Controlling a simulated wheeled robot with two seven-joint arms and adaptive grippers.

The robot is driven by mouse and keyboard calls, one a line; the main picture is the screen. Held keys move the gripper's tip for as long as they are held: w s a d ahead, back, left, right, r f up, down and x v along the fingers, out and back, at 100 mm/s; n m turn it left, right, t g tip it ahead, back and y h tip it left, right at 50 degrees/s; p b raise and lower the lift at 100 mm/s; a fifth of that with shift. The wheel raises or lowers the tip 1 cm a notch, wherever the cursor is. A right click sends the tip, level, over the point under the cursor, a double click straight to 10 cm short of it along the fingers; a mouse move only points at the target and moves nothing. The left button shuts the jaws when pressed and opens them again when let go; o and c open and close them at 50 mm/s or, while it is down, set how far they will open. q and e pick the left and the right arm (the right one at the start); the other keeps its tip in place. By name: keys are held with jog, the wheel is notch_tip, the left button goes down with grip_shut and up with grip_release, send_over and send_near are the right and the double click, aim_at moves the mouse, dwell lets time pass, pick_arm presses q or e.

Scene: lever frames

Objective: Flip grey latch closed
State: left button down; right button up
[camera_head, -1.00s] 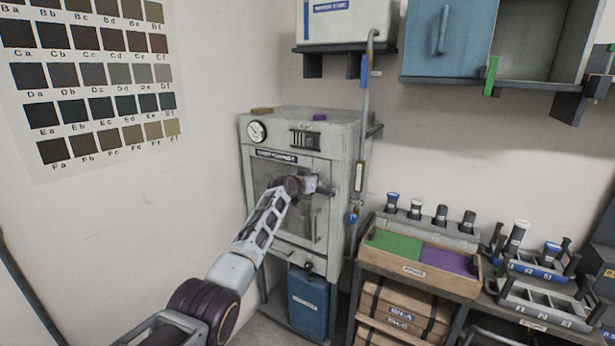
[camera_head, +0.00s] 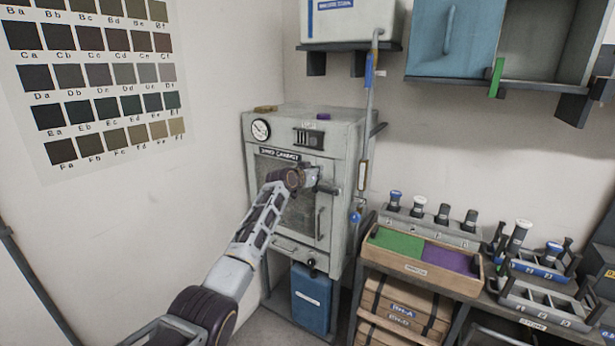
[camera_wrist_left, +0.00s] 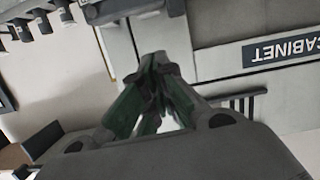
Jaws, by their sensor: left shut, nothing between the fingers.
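The grey cabinet (camera_head: 345,150) stands in the corner, with its door facing me. A dark-ended grey latch (camera_head: 328,188) appears at the door's right edge, partly hidden by my gripper. My left gripper (camera_head: 314,178) is in front of the upper right of the door, close to the latch; I cannot tell whether they touch. In the left wrist view the fingertips (camera_wrist_left: 158,68) are together with nothing held. A grey rounded part, likely the latch (camera_wrist_left: 125,10), shows at that view's top edge, cut off. My right gripper is not in view.
A vertical pipe (camera_head: 364,150) with blue parts runs beside the cabinet's right side. A bench to the right holds a tray with green (camera_head: 395,242) and purple (camera_head: 450,258) sections and several racks. A blue bin (camera_head: 311,298) sits below the cabinet.

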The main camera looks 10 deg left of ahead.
pick_arm(q)
jog(key=v, duration=0.7)
jog(key=shift+s+b, duration=0.25)
jog(key=shift+b, duration=0.2)
dwell(0.4)
